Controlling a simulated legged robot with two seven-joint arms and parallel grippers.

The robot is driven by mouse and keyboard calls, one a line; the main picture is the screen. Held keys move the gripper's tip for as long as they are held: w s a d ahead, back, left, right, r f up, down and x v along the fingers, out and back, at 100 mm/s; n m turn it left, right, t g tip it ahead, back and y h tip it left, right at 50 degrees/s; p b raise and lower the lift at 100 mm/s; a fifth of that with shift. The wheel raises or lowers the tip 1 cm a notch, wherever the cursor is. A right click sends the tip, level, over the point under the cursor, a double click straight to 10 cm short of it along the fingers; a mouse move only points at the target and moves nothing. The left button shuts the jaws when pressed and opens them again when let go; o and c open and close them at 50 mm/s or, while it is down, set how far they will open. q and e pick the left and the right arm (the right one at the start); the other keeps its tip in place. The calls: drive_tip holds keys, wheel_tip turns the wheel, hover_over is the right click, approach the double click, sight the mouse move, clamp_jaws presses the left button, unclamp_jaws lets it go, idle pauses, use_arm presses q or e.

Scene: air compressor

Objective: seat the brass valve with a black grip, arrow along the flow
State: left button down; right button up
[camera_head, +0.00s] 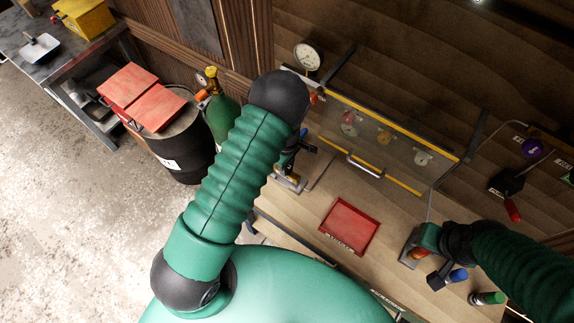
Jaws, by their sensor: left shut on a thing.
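My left gripper (289,181) shows past the far end of my green arm, low over the left part of the wooden bench, left of the red tray. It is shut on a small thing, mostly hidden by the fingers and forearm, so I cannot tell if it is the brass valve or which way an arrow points. My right gripper (411,248) is at the right of the bench, beside a part with an orange-red top (418,254); its jaw opening is unclear. Parts with a blue cap (457,275) and a green cap (487,298) stand nearby.
A clear panel (400,150) with yellow edges and a handle stands across the bench's back, with fittings behind it. A red tray (349,226) lies mid-bench. A gauge (307,57) is at the back; a red-handled switch (508,190) is at right. A barrel (185,150) stands left.

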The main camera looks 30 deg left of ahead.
use_arm(q)
drive_tip(key=shift+f+b, duration=0.95)
drive_tip(key=shift+f, duration=0.35)
drive_tip(key=c, duration=1)
unclamp_jaws()
drive_tip(key=shift+r, duration=0.1)
drive_tip(key=shift+c, duration=0.2)
drive_tip(key=shift+o, duration=1.1)
